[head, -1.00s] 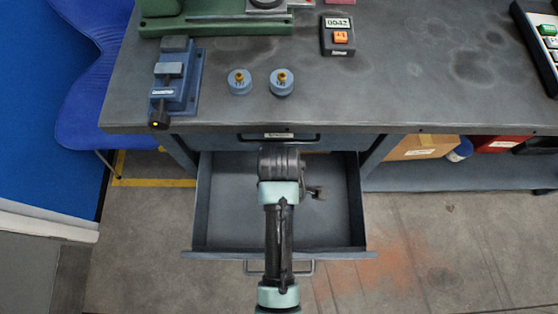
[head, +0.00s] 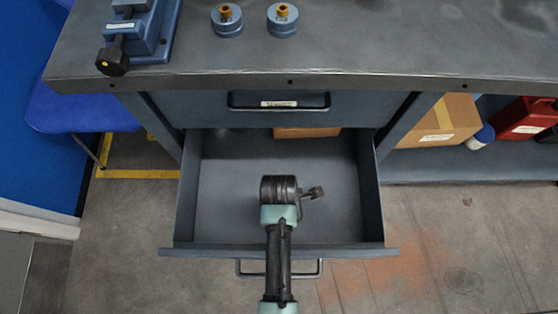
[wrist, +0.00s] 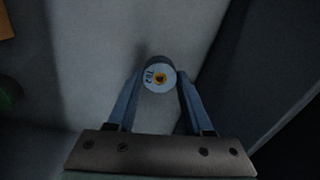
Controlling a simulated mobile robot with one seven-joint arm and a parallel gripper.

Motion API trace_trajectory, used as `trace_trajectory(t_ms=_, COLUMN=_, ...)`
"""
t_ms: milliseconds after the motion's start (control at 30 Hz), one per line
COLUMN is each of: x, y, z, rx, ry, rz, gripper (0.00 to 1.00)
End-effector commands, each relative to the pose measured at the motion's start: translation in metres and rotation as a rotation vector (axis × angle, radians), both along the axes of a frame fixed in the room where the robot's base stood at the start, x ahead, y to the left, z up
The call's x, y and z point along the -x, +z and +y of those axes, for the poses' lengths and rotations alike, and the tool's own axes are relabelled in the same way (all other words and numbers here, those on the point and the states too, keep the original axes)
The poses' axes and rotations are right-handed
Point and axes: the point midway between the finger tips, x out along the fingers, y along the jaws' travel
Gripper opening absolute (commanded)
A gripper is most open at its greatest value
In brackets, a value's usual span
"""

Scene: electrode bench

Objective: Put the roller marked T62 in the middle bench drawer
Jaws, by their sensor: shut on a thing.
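The roller marked T62 (wrist: 154,77) is a small blue-grey cylinder with a pale face and a brass centre. In the wrist view it sits between the fingertips of my gripper (wrist: 160,84), which is shut on it. In the head view my arm reaches over the open drawer (head: 340,165), and the fingers and roller are hidden beneath the wrist. The open drawer is directly below a closed, labelled drawer (head: 305,116). I cannot tell how high the roller is above the floor.
Two blue rollers with brass tops (head: 227,22) (head: 283,22) stand on the bench top (head: 400,50). A blue vise-like fixture (head: 150,35) is at the left. A cardboard box (head: 435,120) and a red container (head: 522,118) sit on the lower shelf at the right.

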Motion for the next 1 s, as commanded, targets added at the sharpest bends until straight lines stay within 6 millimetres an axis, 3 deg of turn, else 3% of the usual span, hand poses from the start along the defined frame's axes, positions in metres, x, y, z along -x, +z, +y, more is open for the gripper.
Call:
trace_trajectory(t_ms=300, x=0.0, y=-0.039, z=0.0, rx=0.0, ry=-0.002, rz=0.001, gripper=0.0)
trace_trajectory(t_ms=667, x=0.0, y=-0.041, z=0.0, rx=0.0, ry=-0.002, rz=0.0, gripper=0.0)
trace_trajectory(t_ms=700, x=0.0, y=-0.041, z=0.0, rx=0.0, ry=-0.002, rz=0.0, gripper=0.54)
trace_trajectory(t_ms=867, x=0.0, y=-0.04, z=0.0, rx=0.0, ry=-0.002, rz=0.0, gripper=0.81)
trace_trajectory(t_ms=1000, x=0.0, y=-0.04, z=0.0, rx=0.0, ry=-0.002, rz=0.0, gripper=0.81)
